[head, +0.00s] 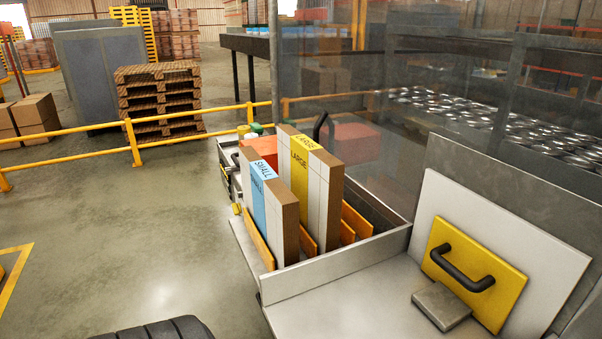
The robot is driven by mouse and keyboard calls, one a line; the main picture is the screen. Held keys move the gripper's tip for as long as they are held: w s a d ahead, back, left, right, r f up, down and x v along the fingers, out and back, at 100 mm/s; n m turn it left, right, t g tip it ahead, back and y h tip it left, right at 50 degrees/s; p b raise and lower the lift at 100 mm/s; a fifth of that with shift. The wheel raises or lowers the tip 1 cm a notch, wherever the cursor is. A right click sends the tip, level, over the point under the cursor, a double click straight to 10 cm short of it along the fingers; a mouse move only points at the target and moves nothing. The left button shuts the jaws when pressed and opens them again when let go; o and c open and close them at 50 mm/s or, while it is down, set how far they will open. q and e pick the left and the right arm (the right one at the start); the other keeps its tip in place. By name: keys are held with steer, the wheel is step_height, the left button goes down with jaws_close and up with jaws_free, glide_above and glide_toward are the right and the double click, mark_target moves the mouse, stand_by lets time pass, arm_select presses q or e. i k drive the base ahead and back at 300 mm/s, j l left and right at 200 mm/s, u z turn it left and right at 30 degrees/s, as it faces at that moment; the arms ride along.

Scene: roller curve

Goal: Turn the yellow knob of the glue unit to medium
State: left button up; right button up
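I cannot clearly make out the glue unit or its knob setting. A small yellow round part (237,209) sits low at the left edge of the metal station. Another small yellow part (243,131) is at the station's far left corner, beside green parts (257,128). Both are too small to tell whether either is the knob, and no marks can be read. Neither gripper shows in the head view.
A metal tray (330,269) holds flat cartons with a blue SMALL label (259,198) and a yellow LARGE label (300,167). A yellow panel with a black handle (461,269) leans at right. Transparent guarding stands behind. Open floor (130,235) lies left, before a yellow rail (190,115).

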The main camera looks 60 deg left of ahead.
mark_target(236, 208)
steer(key=k+j+u, duration=0.15)
steer(key=u, duration=0.25)
steer(key=j+u, duration=0.3)
steer(key=u, duration=0.15)
steer(key=k+j+u, duration=0.1)
steer(key=j, duration=0.4)
steer(key=k+j, duration=0.1)
steer(key=j, duration=0.45)
steer(key=k+j+u, duration=0.15)
steer(key=j, duration=0.35)
steer(key=j+u, duration=0.1)
steer(key=j, duration=0.45)
steer(key=k, duration=0.05)
